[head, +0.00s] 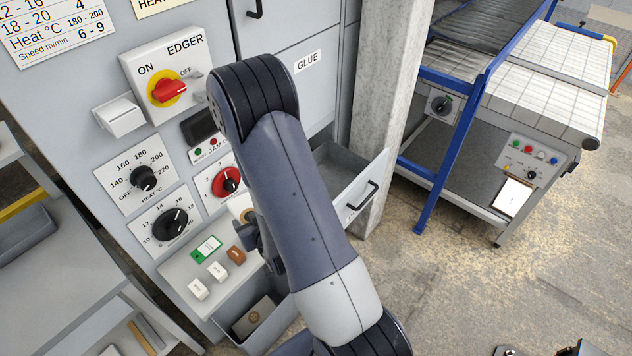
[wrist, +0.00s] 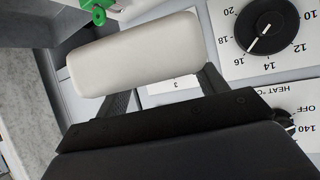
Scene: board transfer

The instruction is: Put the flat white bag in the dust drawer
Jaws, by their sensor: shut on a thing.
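In the wrist view my gripper (wrist: 165,88) is shut on a smooth off-white bag (wrist: 135,55), which lies across the fingertips. In the head view my arm hides most of the gripper (head: 257,245); a small cream patch beside it may be the bag. Two drawers stand open in the head view. One, with a black handle, is right of my arm below the GLUE door (head: 352,182); its visible inside looks empty. I cannot read a dust label on either.
A small ledge (head: 183,268) carries a green tag, two white blocks and a brown block. The EDGER switch (head: 167,90) and several dials sit on the grey panel. A concrete pillar (head: 388,90) and blue-framed conveyor (head: 545,90) stand right.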

